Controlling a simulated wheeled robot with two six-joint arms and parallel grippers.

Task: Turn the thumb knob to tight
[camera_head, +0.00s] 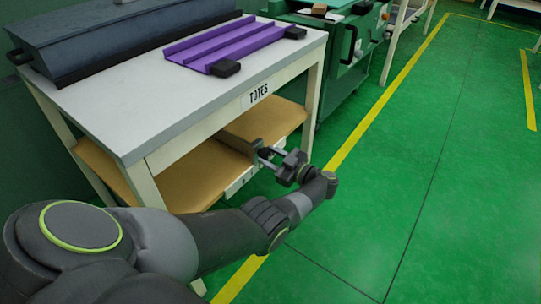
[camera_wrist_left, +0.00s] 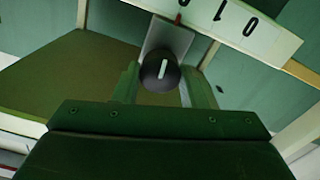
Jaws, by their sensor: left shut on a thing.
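The thumb knob (camera_wrist_left: 160,72) is round and black with a white pointer line. In the left wrist view it sits in front of a grey metal plate (camera_wrist_left: 172,36), which has a small red mark near its top. The pointer line stands nearly upright in that view. My left gripper (camera_head: 265,152) reaches in under the table top in the head view. Its two fingers, also in the left wrist view (camera_wrist_left: 162,88), stand on either side of the knob and are shut on it. In the head view the knob is too small and covered to make out clearly. My right gripper is not in view.
The white-topped table (camera_head: 130,125) carries a purple tray (camera_head: 222,44) and a dark grey long object (camera_head: 120,45). A wooden lower shelf (camera_head: 190,180) lies behind my gripper. Green floor (camera_head: 420,200) to the right is clear.

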